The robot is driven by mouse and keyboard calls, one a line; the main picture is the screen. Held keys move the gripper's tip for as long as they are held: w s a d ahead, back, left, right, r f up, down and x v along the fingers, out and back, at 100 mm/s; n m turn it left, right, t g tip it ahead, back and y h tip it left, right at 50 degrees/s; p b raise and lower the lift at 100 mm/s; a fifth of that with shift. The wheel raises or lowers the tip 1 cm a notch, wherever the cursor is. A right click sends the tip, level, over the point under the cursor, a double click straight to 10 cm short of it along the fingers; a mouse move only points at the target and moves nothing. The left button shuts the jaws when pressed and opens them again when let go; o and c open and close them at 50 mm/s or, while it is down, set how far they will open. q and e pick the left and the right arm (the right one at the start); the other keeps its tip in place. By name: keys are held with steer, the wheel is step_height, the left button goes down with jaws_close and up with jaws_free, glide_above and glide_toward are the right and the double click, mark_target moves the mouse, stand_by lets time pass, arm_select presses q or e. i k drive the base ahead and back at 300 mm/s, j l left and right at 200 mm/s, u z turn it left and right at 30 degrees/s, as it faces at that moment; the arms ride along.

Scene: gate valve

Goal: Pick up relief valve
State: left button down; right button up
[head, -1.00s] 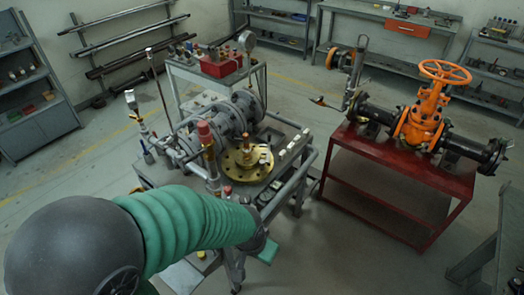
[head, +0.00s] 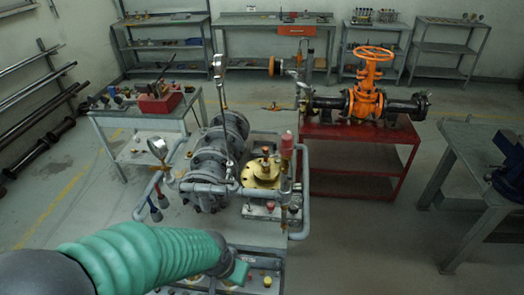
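No part is clearly marked as the relief valve. A red-capped upright fitting (head: 286,147) stands at the right end of the grey pipe skid (head: 215,212). Beside it, a brass stem fitting (head: 265,160) rises from a round gold flange (head: 261,175). My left arm comes in from the lower left in a green sleeve. My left gripper (head: 238,271) is low at the skid's near edge, apart from both fittings. Only a green part of it shows, and its fingers cannot be made out. My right gripper is not in view.
An orange handwheel valve (head: 366,98) sits on a red stand (head: 350,165) behind right. A side table (head: 140,125) with a red box (head: 158,98) is behind left.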

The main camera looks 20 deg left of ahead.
mark_target(265, 162)
steer(key=k+j+z, duration=0.1)
steer(key=j, duration=0.35)
steer(key=k+j+z, duration=0.1)
steer(key=j, duration=0.3)
steer(key=k+j, duration=0.1)
steer(key=j, duration=0.35)
steer(key=k+j+z, duration=0.15)
steer(key=j, duration=0.25)
steer(key=k+j+z, duration=0.1)
steer(key=j, duration=0.3)
steer(key=k+j+z, duration=0.1)
steer(key=j, duration=0.3)
steer(key=i+j+z, duration=0.2)
steer(key=j, duration=0.5)
steer(key=j+z, duration=0.2)
steer(key=j, duration=0.5)
steer(key=i+j+z, duration=0.1)
steer(key=j, duration=0.2)
steer(key=i+j, duration=0.2)
steer(key=j+z, duration=0.05)
steer(key=j, duration=0.05)
